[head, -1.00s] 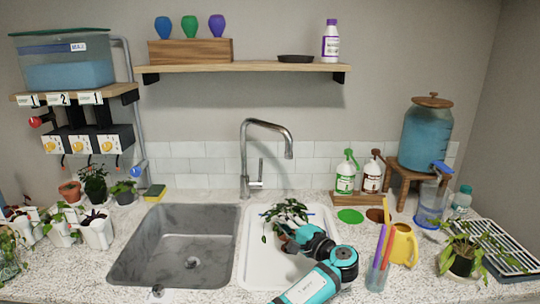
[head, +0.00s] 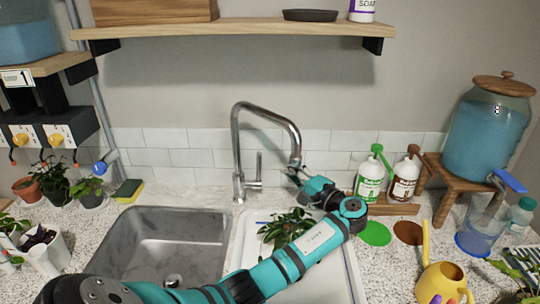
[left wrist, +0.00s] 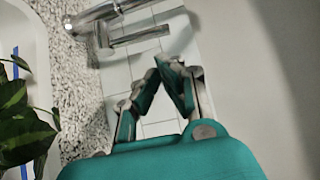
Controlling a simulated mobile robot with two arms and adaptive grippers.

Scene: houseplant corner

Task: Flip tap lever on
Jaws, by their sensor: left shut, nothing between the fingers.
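The silver tap (head: 237,150) stands behind the sinks, its spout curving to the right. Its lever (head: 259,167) points straight up from a short stub on the right side of the tap's base. My left gripper (head: 291,173) is right of the lever, below the spout end, apart from the lever. In the left wrist view my left gripper (left wrist: 169,66) is shut with nothing in it. There the lever (left wrist: 142,37) and the tap body (left wrist: 105,11) lie just beyond the fingertips. My right gripper is not in view.
A plant (head: 285,229) sits in the white basin (head: 338,285) under my left arm. The steel sink (head: 175,240) is left of it. Green-label and brown bottles (head: 369,178) (head: 404,180) stand right of my gripper. A yellow watering can (head: 443,283) is at the lower right.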

